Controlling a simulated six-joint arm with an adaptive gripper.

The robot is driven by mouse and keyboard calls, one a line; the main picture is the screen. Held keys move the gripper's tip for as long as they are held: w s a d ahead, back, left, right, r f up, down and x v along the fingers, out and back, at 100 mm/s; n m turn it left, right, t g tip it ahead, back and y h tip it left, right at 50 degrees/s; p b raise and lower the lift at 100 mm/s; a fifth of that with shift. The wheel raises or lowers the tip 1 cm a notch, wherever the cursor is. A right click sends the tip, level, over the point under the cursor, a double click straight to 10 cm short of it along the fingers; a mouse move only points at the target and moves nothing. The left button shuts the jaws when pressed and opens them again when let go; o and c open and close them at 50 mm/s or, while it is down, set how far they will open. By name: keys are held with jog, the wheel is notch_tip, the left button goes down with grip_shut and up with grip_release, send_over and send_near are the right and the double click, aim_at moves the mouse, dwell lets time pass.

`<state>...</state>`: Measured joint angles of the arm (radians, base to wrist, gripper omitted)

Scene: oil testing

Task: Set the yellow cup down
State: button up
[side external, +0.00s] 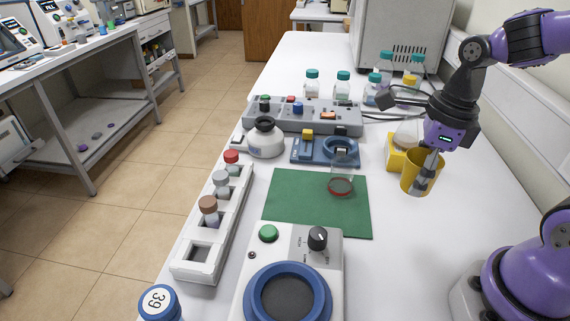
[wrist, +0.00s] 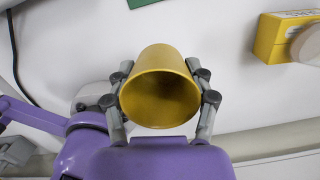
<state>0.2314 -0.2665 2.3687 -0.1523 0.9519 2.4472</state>
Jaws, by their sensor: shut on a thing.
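The yellow cup (side external: 409,178) is upright on the right side of the white table in the side external view, close to a yellow box. My gripper (side external: 426,174) reaches down to it from above and is shut on it. In the wrist view the cup (wrist: 160,62) has its open mouth towards the camera and looks empty. The fingers of my gripper (wrist: 160,88) press on its left and right sides. I cannot tell whether its base touches the table.
The yellow box (side external: 393,158) with a white round top stands just behind the cup. A green mat (side external: 290,205) holding a glass beaker (side external: 341,178) with red in its bottom lies to the left. Bare white table (side external: 420,235) lies in front of the cup.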

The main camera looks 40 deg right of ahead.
jog(key=w+a+n, duration=0.2)
jog(key=a, duration=0.5)
jog(key=w+a+n, duration=0.3)
jog(key=a, duration=0.4)
jog(key=w+a+r+n, duration=0.1)
jog(key=w+a+n, duration=0.1)
jog(key=a, duration=0.4)
jog(key=shift+w+a+g+y, duration=0.25)
jog(key=shift+a+g+y, duration=0.05)
jog(key=shift+a+g, duration=0.1)
send_over(288, 209)
jog(key=f, duration=0.6)
jog(key=shift+s+f, duration=0.1)
jog(key=shift+s, duration=0.3)
jog(key=shift+w+d+f, duration=0.15)
jog(key=shift+w+f, duration=0.05)
jog(key=shift+w, duration=0.05)
jog(key=shift+d+f+n, duration=0.1)
jog(key=shift+f+n, duration=0.2)
jog(key=shift+f, duration=1.75)
jog(key=shift+f, duration=0.1)
jog(key=o, duration=1)
jog(key=shift+c, duration=0.2)
